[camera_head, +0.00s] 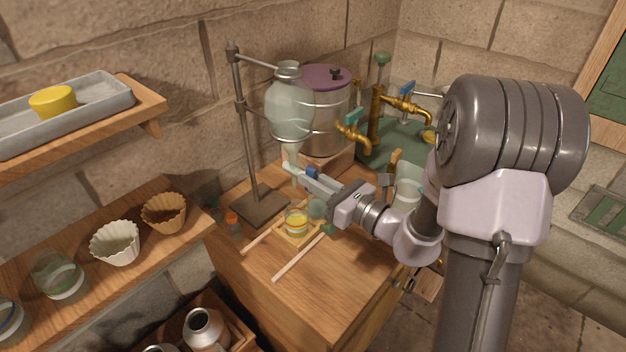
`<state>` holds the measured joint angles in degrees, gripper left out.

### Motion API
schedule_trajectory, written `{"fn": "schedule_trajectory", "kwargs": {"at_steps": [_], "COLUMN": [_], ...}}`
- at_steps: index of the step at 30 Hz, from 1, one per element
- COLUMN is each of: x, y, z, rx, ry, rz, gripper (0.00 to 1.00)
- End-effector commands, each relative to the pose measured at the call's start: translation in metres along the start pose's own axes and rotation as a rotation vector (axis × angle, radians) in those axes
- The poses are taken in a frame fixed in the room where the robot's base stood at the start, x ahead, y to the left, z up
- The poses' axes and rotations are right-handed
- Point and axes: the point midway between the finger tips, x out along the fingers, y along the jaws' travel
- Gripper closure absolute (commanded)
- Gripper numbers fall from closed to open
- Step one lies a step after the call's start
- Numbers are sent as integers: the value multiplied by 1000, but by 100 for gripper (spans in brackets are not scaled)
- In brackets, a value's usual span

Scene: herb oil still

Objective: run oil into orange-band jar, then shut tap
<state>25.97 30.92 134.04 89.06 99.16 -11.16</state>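A pale glass separating funnel (290,108) hangs upright on a metal stand (243,125), its narrow stem pointing down. My gripper (303,177) is at the stem, where the funnel's tap would be. The gripper hides most of that spot, so I cannot tell whether the tap is open or whether the fingers are shut on it. A small glass jar (297,224) with yellow in it stands below on a small wooden holder (291,241). Its band looks yellow to orange, too small to be sure. No oil stream is visible.
Two wooden rails (299,258) lie in front of the jar. A metal still pot (327,100) and brass taps (405,106) stand behind. A left shelf (140,247) holds fluted cups and a green-banded jar (58,276).

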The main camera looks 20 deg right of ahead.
Motion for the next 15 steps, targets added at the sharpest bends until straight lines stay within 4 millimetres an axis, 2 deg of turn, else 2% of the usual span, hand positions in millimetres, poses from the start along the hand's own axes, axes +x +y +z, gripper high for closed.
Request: {"fn": "schedule_trajectory", "kwargs": {"at_steps": [8,15], "x": [0,0], "y": [0,0], "z": [1,3], "rx": [13,111], "ry": [0,2], "rz": [0,1], "gripper": [100,100]}}
